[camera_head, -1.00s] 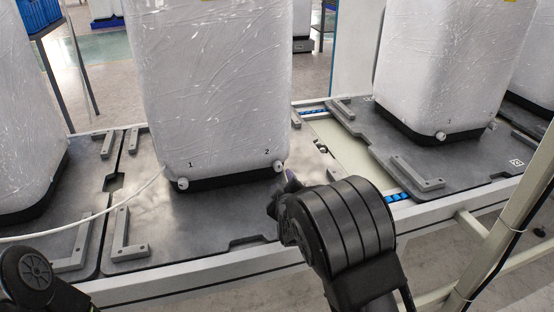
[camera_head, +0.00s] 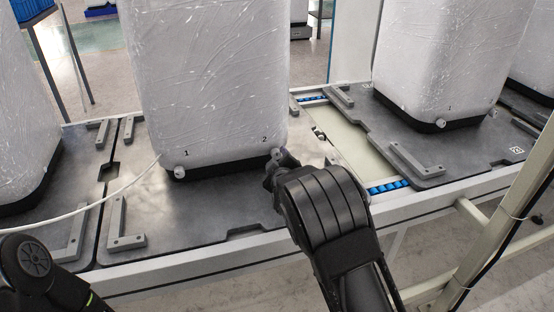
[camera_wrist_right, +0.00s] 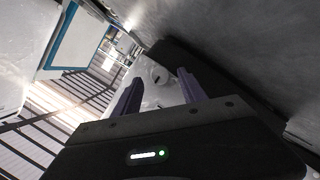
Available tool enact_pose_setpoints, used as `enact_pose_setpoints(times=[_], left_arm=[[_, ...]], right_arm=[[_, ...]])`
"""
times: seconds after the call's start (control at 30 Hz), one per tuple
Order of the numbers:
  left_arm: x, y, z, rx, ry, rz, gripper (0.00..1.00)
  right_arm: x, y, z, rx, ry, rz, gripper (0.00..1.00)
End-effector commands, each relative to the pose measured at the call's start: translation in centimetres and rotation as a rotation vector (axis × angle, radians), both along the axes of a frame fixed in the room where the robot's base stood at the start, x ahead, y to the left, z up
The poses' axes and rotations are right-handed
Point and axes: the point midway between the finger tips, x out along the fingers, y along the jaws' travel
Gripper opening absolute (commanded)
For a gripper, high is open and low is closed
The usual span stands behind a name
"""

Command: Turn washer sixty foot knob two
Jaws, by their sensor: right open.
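The washer (camera_head: 210,80), wrapped in clear film, stands upright on a grey plate (camera_head: 150,215). Its black base has a small white foot knob under the label 2 (camera_head: 277,153) at the front right corner. Another foot knob, under the label 1 (camera_head: 180,171), is at the front left. My right gripper (camera_head: 274,166) is at knob two, its fingers partly hidden by the wrist. In the right wrist view, the open purple fingers (camera_wrist_right: 159,80) point at the round, slotted knob (camera_wrist_right: 160,74), which shows between them. Contact cannot be told. My left gripper is out of view.
A white cable (camera_head: 90,208) runs from near knob one toward the left. Metal corner brackets (camera_head: 118,225) sit on the plates. Another wrapped washer (camera_head: 450,60) stands to the right, beyond a gap with blue rollers (camera_head: 388,187). A pale frame (camera_head: 490,235) stands at the right front.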

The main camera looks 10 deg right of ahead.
Motion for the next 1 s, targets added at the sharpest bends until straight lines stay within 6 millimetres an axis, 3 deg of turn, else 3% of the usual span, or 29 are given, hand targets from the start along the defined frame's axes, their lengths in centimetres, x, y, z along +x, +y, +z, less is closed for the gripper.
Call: enact_pose_setpoints(times=[0.2,0.47,1.0], left_arm=[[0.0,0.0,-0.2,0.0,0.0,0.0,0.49],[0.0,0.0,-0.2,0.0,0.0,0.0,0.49],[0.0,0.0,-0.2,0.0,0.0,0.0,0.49]], right_arm=[[1.7,-0.2,-0.5,0.0,-0.001,-0.001,0.49],[1.7,-0.2,-0.5,0.0,0.0,0.0,0.49],[1.7,-0.2,-0.5,0.0,0.0,0.0,0.04]])
